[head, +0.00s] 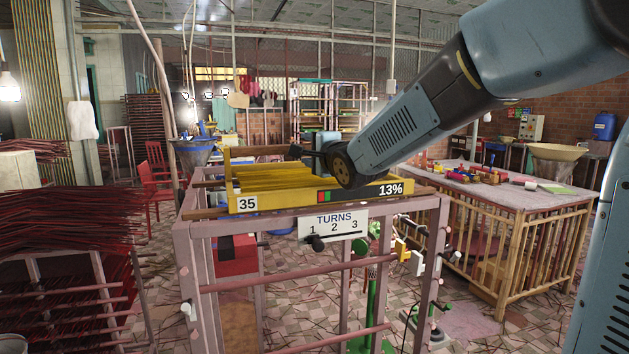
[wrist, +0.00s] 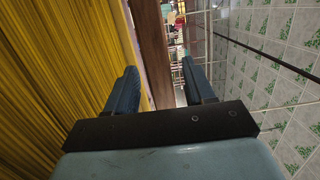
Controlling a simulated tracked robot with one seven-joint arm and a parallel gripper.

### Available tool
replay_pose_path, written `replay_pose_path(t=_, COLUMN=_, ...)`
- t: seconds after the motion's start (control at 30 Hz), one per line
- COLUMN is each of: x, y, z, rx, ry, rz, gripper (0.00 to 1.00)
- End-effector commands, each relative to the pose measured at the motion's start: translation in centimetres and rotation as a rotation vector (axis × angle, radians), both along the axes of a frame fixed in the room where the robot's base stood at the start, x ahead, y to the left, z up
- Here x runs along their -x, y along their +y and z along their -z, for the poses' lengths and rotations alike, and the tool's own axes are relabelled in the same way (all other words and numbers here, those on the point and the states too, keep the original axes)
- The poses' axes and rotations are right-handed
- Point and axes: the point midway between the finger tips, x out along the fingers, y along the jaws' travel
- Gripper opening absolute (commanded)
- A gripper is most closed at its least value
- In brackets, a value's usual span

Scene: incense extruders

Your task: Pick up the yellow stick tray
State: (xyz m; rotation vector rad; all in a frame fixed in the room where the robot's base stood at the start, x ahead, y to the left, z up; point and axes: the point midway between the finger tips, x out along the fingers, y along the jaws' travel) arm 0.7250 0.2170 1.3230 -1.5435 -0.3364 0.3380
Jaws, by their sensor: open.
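The yellow stick tray (head: 285,198) sits on top of a pink metal frame, filled with long yellow sticks (head: 275,178). Its front wall carries "35", "13%" and small coloured squares. My gripper (head: 312,150) is at the tray's far side, right of its middle, partly hidden behind my arm. In the wrist view, my gripper (wrist: 158,67) is open, with its two blue fingers apart. The yellow sticks (wrist: 65,70) fill the left. A brown wooden bar (wrist: 150,45), seemingly the tray's far wall, runs into the gap between the fingers. Contact cannot be told.
The pink frame (head: 320,271) bears a "TURNS 1 2 3" sign (head: 334,225) and knobs. A work table (head: 540,192) with coloured items stands right. Red stick bundles (head: 70,225) lie left. A blue hopper (head: 194,151) stands behind the tray's left end. Tiled floor shows between them.

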Motion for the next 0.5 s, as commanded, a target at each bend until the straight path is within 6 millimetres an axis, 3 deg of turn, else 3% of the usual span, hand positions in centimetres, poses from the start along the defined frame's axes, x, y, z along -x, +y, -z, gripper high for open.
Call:
replay_pose_path(t=0.2, x=-2.0, y=0.9, z=0.0, rx=0.000, ry=0.000, rz=0.000, gripper=0.53)
replay_pose_path(t=0.5, x=-2.3, y=1.0, z=0.0, rx=0.001, ry=0.000, rz=0.001, gripper=0.53)
